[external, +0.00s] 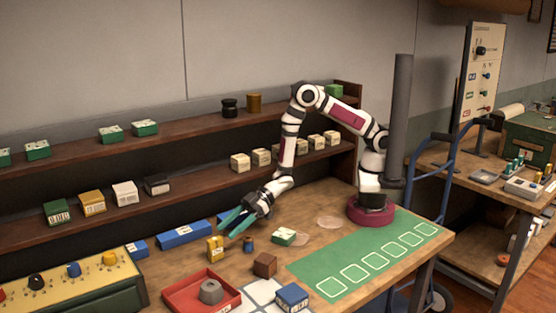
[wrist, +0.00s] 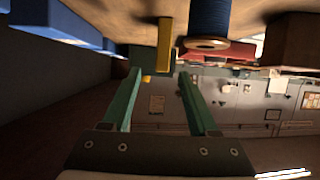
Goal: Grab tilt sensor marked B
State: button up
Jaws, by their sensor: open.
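I cannot read a letter B on any part, so I cannot tell which one is the tilt sensor marked B. A small green-and-white part (external: 284,237) lies on the bench, right of my gripper. More green-topped parts sit on the upper shelf, one of them here (external: 145,128). My gripper (external: 233,224) is open and empty, its teal fingers reaching left over the bench. In the wrist view my gripper (wrist: 160,74) has clear space between its fingers. A yellow block (external: 215,248) stands near the fingertips; it also shows beyond them in the wrist view (wrist: 164,45).
A blue spool (external: 248,243) stands beside the yellow block. A brown cube (external: 265,265), a red tray (external: 180,295) and a blue box (external: 292,297) are at the front. Long blue boxes (external: 185,234) lie behind left. A green mat (external: 340,266) with white squares is clear.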

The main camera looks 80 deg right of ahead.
aim_at(208, 244)
jog(key=x, duration=0.9)
jog(key=shift+a+r, duration=0.3)
jog(key=shift+r, duration=0.05)
grip_shut()
